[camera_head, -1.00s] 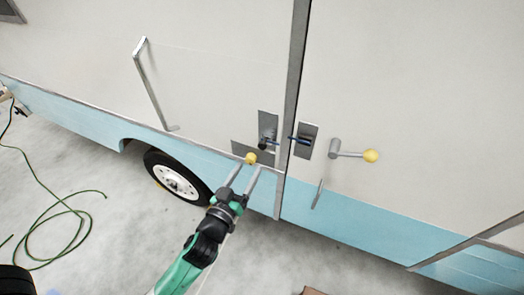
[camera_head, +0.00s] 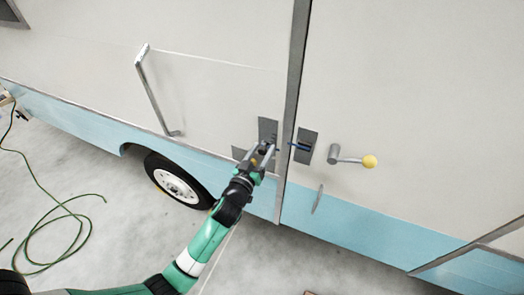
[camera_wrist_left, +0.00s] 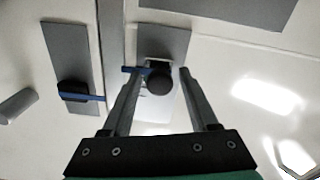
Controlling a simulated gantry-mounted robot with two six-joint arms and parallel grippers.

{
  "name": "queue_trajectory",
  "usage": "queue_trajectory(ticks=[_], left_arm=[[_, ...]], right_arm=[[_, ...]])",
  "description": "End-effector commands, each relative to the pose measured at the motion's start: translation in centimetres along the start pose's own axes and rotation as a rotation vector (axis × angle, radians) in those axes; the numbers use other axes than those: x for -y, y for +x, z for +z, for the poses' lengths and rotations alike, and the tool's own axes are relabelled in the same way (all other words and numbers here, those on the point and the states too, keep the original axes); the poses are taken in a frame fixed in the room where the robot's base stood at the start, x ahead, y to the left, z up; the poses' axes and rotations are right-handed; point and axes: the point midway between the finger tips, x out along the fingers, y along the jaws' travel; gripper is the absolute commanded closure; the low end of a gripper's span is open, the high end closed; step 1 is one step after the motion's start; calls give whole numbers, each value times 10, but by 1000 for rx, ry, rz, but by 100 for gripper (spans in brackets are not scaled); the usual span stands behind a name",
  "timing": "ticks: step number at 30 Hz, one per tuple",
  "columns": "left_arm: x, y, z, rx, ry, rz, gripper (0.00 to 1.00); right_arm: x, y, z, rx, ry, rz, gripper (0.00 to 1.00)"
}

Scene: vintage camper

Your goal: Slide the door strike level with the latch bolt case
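A grey plate (camera_head: 267,128) with a black round knob (camera_wrist_left: 159,81) is on the camper wall left of the vertical seam; I take it as the door strike. The plate also shows in the left wrist view (camera_wrist_left: 176,45), with a blue mark beside the knob. Across the seam is a second grey plate (camera_head: 306,145) with a blue bar, apparently the latch bolt case; the wrist view shows it at left (camera_wrist_left: 66,62). The two blue marks are not level there. My left gripper (camera_head: 267,150) is open, its fingers either side of the knob. Contact cannot be told. My right gripper is out of view.
A lever with a yellow ball (camera_head: 369,161) sticks out right of the second plate. A long grab handle (camera_head: 158,92) is further left. A wheel (camera_head: 176,184) and a green cable (camera_head: 50,215) are below; open floor lies in front.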

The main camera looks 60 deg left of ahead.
Motion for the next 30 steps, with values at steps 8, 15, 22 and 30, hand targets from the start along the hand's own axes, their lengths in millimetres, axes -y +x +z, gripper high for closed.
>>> queue_trajectory(ticks=[8,15,22,30], left_arm=[[1,0,0,1,0,-2,93],[2,0,1,2,0,-4,100],[0,0,-9,1,0,-5,100],[-10,0,-54,-1,-4,-5,100]], right_arm=[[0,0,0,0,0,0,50],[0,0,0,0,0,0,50],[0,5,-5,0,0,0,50],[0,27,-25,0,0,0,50]])
